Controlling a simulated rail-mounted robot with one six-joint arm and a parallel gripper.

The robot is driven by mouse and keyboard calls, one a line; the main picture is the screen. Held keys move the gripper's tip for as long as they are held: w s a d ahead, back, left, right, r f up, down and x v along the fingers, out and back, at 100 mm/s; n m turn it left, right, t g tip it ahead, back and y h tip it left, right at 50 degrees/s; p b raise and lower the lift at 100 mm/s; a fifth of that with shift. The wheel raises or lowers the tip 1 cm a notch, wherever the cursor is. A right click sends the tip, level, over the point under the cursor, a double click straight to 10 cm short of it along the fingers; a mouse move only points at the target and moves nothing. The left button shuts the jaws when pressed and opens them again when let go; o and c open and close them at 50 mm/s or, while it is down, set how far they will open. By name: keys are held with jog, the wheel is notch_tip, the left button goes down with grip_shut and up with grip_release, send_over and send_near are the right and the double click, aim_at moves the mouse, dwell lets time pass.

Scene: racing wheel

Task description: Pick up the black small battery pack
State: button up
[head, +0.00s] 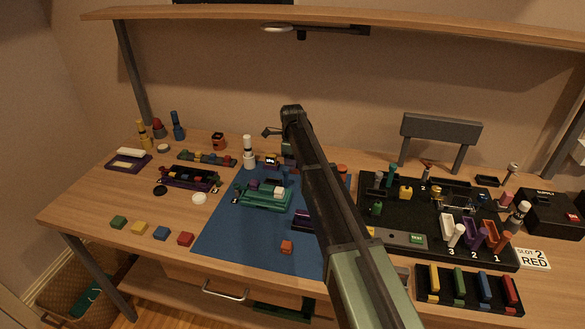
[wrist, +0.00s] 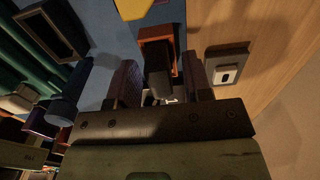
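My gripper (wrist: 159,62) is open in the wrist view, with one finger on each side of a small black block (wrist: 158,82). Gaps show between the block and both fingers. The block stands in front of an orange-brown box-like piece (wrist: 155,42); I cannot tell whether they touch. It may be the black small battery pack, but its label is not visible. In the head view, a small dark block with a pale label (head: 271,161) lies at the back of the blue mat (head: 225,225), near my wrist. My arm hides part of the mat there.
A white-and-dark bottle (head: 249,152) stands left of my wrist. A green tray (head: 264,198) is nearer on the mat. A black board (head: 395,222) with pegs and slots fills the right side. A shelf (head: 340,22) hangs above. In the wrist view, a grey plate (wrist: 228,72) is right of the fingers.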

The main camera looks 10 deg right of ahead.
grip_shut()
jog(key=shift+r, duration=0.1)
